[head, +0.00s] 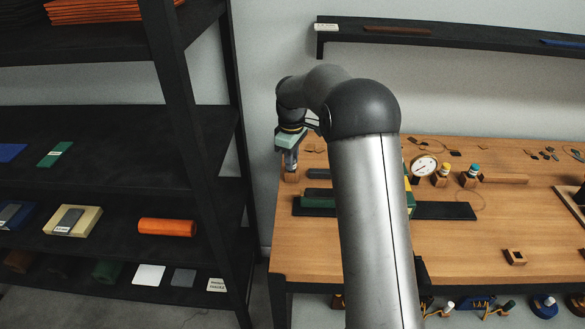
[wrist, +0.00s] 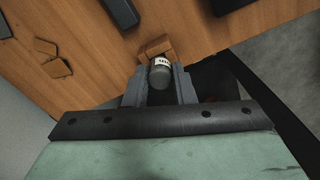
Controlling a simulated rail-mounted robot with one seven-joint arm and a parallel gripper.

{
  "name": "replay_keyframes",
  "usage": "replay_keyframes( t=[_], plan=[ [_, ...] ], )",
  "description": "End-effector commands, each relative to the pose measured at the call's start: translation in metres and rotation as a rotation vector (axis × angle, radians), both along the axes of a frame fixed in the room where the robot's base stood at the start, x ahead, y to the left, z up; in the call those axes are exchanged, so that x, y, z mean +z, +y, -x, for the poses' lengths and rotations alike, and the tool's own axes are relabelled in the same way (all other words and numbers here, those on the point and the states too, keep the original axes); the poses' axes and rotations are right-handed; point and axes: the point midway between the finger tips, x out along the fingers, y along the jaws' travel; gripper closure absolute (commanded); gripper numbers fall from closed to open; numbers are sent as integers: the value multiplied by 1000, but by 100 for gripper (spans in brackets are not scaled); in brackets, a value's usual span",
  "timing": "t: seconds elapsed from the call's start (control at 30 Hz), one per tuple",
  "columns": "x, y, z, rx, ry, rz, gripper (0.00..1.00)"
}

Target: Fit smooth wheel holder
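A small grey cylindrical piece with a white label (wrist: 160,74), apparently the smooth wheel holder, stands in a wooden block (wrist: 156,48) at the table's left edge. The label is only partly readable. My gripper (wrist: 160,80) has one finger on each side of the grey piece, and both look pressed against it. In the head view my gripper (head: 291,160) points down over the wooden block (head: 291,176).
A green-and-black fixture (head: 318,210) lies on the table (head: 310,250), partly hidden by my arm. A round dial gauge (head: 424,166) stands behind it. Black shelving (head: 180,90) rises close on the left. The table's front right is mostly clear around a small wooden block (head: 515,258).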

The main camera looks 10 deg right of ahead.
Motion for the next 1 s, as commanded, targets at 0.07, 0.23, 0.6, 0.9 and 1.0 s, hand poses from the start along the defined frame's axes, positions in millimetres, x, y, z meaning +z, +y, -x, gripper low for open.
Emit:
replay_keyframes(
  t=[0.07,0.23,0.6,0.9,1.0],
  plan=[
    [1,0,0,0,0,0,100],
    [15,0,0,0,-1,0,100],
    [55,0,0,0,1,-1,100],
    [54,0,0,0,0,0,100],
    [60,0,0,0,0,0,100]
  ],
)
